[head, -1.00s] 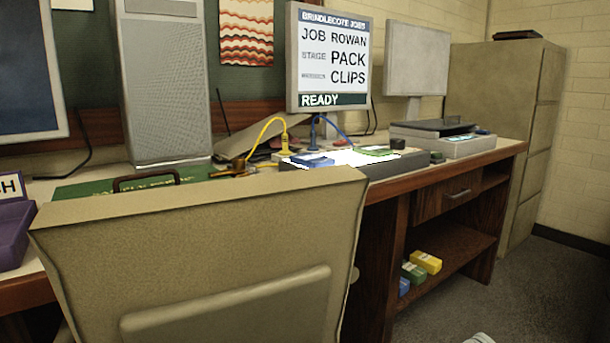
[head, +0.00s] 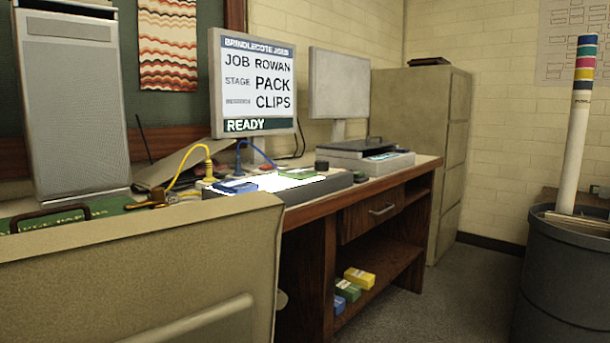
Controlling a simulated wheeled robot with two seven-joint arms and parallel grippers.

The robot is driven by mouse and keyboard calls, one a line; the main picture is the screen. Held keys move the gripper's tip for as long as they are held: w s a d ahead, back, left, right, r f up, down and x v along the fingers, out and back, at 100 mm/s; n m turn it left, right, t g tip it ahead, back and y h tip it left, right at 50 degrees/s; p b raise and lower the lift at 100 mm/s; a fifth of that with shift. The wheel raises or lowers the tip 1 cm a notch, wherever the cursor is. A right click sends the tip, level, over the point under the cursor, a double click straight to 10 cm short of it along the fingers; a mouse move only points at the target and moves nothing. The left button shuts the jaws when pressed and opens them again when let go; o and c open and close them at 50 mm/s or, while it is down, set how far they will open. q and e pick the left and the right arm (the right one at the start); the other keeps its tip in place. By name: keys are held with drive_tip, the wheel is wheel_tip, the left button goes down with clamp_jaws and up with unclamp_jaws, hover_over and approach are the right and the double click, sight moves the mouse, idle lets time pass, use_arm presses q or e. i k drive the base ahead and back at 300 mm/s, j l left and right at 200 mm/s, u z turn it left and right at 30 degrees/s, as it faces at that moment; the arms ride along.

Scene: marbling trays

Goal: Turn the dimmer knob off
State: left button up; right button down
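A light box (head: 318,194) with a grey front and a brightly lit top sits on the desk, left of centre. A blue box (head: 235,186) and a green box (head: 297,173) lie on its lit top. I cannot make out a dimmer knob for certain. A small dark object (head: 360,177) stands at the light box's right end, too small to identify. Neither of my grippers is in view.
A monitor (head: 253,85) reads READY. A scanner-like device (head: 365,160) stands further right. A dark bin (head: 565,280) holding a tall striped tube (head: 578,130) stands at right. Floor (head: 450,290) between is clear.

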sight(319, 165)
drive_tip(key=z, duration=0.9)
drive_tip(key=i+l+z, duration=0.15)
drive_tip(key=z, duration=0.25)
drive_tip(key=i+z, duration=0.4)
drive_tip(key=k+l, duration=0.05)
